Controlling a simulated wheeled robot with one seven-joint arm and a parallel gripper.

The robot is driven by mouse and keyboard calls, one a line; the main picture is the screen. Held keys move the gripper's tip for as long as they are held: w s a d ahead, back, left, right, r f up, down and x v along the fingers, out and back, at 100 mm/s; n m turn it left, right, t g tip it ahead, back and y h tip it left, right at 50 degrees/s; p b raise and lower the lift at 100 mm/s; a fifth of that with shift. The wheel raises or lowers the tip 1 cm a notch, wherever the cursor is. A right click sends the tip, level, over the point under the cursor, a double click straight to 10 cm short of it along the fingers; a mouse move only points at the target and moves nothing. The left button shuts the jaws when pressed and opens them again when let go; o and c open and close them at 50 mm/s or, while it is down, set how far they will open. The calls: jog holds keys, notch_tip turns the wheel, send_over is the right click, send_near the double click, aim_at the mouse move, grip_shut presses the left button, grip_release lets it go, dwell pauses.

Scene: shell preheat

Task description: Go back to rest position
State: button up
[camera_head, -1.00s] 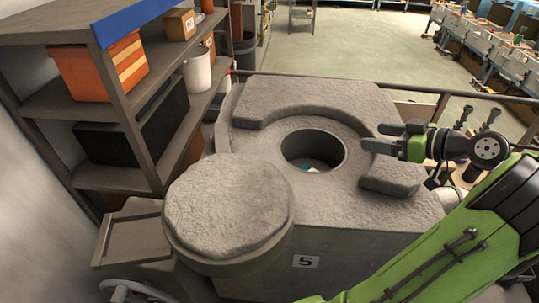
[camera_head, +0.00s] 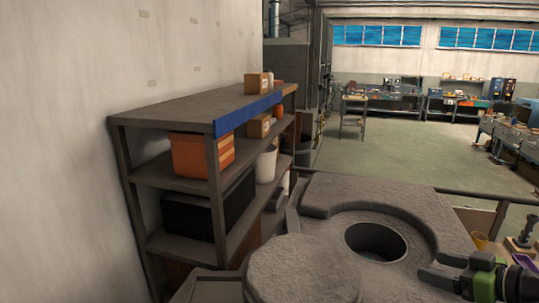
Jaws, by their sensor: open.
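My gripper (camera_head: 437,268) shows at the lower right in the head view. It is open and empty, with its fingers pointing left. It is to the right of the round opening (camera_head: 376,240) in the rough grey block (camera_head: 330,197). A round stone-like lid (camera_head: 304,271) sits to the left of the opening and is cut off by the lower edge.
A metal shelf (camera_head: 165,110) with an orange bin (camera_head: 200,155), a black box (camera_head: 205,205) and a white bucket (camera_head: 266,165) stands along the left wall. Workbenches (camera_head: 510,135) line the far right. The floor (camera_head: 400,155) beyond the block is clear.

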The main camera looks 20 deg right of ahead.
jog(key=w+a+g, duration=0.1)
jog(key=w+a, duration=0.2)
jog(key=a, duration=0.2)
jog(key=w+a+g, duration=0.2)
jog(key=w+a, duration=0.2)
jog(key=a, duration=0.2)
jog(key=w+a+g, duration=0.2)
jog(key=w+a, duration=0.1)
jog(key=a, duration=0.3)
jog(key=shift+w+a+f, duration=0.1)
jog(key=shift+w+a, duration=0.1)
jog(key=shift+w, duration=0.2)
jog(key=shift+g, duration=0.8)
jog(key=a, duration=0.8)
jog(key=shift+s+a+f, duration=0.15)
jog(key=shift+s+a, duration=0.1)
jog(key=shift+a, duration=0.05)
jog(key=s+a+f+m+g+h, duration=0.1)
jog(key=s+a, duration=0.4)
jog(key=s, duration=0.3)
jog(key=s+a+f+m+h, duration=0.1)
jog(key=s+a+f, duration=0.1)
jog(key=s+a, duration=0.45)
notch_tip(320, 180, down, 6)
jog(key=s+d+b, duration=0.1)
jog(key=b, duration=0.5)
jog(key=shift+s+d, duration=0.15)
jog(key=shift+s, duration=0.05)
